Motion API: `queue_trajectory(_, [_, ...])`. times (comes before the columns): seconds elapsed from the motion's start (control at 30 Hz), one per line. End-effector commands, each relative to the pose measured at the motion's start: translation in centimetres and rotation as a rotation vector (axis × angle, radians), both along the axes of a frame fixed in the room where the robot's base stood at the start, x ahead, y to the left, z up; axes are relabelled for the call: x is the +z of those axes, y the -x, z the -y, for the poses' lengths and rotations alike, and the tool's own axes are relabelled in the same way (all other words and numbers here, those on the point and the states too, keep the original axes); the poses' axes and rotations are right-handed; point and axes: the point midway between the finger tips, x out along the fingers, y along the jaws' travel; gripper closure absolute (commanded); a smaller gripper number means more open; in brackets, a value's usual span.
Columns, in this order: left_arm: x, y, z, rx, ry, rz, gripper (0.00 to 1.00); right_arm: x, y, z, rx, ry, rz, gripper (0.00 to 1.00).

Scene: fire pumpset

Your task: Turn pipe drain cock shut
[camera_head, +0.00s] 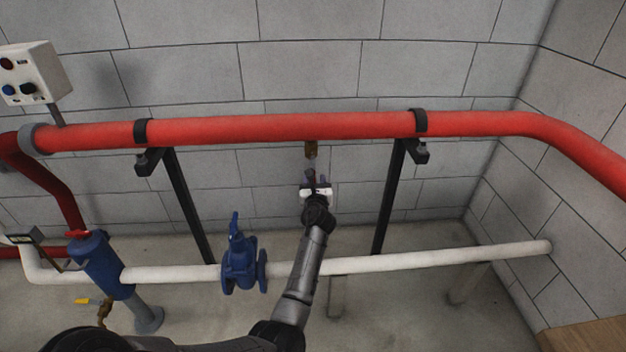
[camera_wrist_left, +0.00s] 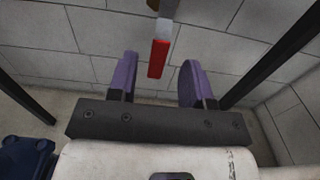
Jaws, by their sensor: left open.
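The pipe drain cock (camera_head: 311,149) is a small brass fitting hanging under the middle of the red pipe. In the left wrist view its lever hangs down, with a grey upper part and a red grip (camera_wrist_left: 159,56). A bit of brass (camera_wrist_left: 153,4) shows at the top edge. My left gripper (camera_head: 317,183) is just below the cock in the head view. In the left wrist view the purple fingers of my left gripper (camera_wrist_left: 159,76) are open. The red grip appears between them, with gaps on both sides; its depth relative to the fingertips is unclear. My right gripper is not in view.
The red pipe (camera_head: 270,128) runs along the block wall on black supports (camera_head: 188,205). Below is a white pipe (camera_head: 420,260) with a blue valve (camera_head: 240,262). A blue strainer-like fitting (camera_head: 101,263) and a control box (camera_head: 35,72) are at the left.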

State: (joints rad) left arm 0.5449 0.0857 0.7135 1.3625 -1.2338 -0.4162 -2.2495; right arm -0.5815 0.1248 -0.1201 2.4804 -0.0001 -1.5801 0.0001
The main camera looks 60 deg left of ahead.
Motion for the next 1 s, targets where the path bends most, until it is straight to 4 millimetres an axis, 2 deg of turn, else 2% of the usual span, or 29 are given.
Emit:
queue_trajectory(0.03, [-0.4,-0.4,-0.8,0.002,0.001,0.002,0.54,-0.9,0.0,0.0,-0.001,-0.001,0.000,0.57])
queue_trajectory(0.3, [-0.2,-1.8,-3.3,0.001,0.001,0.000,0.54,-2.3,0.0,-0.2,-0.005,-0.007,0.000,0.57])
queue_trajectory(0.77, [0.0,-2.1,-4.0,0.000,0.001,0.000,0.54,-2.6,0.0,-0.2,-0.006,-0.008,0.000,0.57])
queue_trajectory(1.0, [0.0,-2.1,-3.9,0.000,0.001,0.000,0.75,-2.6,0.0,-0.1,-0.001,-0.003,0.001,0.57])
